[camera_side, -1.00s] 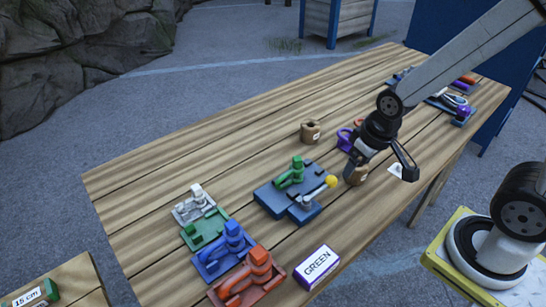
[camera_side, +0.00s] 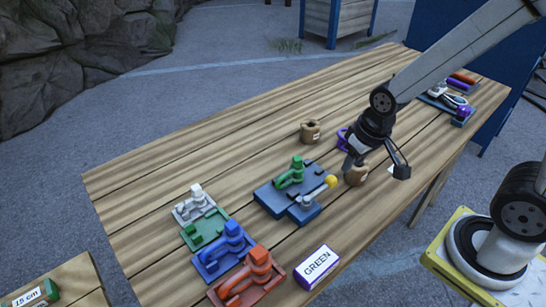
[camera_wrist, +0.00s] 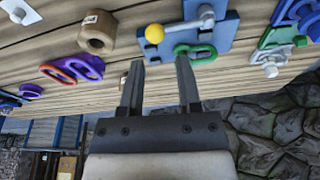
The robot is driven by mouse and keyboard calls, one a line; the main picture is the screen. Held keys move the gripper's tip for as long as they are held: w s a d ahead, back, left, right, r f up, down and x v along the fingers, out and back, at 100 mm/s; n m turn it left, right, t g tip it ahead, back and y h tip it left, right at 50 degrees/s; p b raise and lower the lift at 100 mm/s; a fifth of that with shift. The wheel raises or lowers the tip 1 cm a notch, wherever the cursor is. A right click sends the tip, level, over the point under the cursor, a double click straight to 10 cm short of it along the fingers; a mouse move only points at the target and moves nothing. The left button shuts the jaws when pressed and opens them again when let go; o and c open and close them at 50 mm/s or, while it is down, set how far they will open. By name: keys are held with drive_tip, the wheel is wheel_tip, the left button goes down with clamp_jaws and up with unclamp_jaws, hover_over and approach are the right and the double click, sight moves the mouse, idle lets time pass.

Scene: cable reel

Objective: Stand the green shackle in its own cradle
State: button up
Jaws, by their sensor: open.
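The green shackle (camera_side: 290,174) sits on a blue fixture (camera_side: 268,199) that has a lever with a yellow knob (camera_side: 331,181). In the wrist view the green shackle (camera_wrist: 196,53) is just beyond my right finger, next to the lever. The green cradle (camera_side: 204,229) is empty, between the cradle with the white shackle (camera_side: 196,196) and the cradle with the blue shackle (camera_side: 232,240). My gripper (camera_side: 375,171) is open and empty, above the table to the right of the fixture. It also shows in the wrist view (camera_wrist: 159,72).
An orange shackle (camera_side: 258,268) sits in a cradle at the front. A box marked GREEN (camera_side: 317,266) stands on the right edge. The left rear tabletop is clear.

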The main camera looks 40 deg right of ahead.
drive_tip(key=w+a+m+g, duration=0.1)
drive_tip(key=w+a+m, duration=0.1)
drive_tip(key=w+m, duration=0.45)
drive_tip(key=m+g, duration=0.2)
drive_tip(key=m, duration=0.9)
hover_over(286, 173)
drive_tip(key=shift+f+n, duration=0.25)
drive_tip(key=shift+f, duration=0.55)
drive_tip(key=shift+f, duration=0.2)
drive_tip(key=shift+f, duration=3.8)
drive_tip(key=shift+c, duration=0.2)
clamp_jaws()
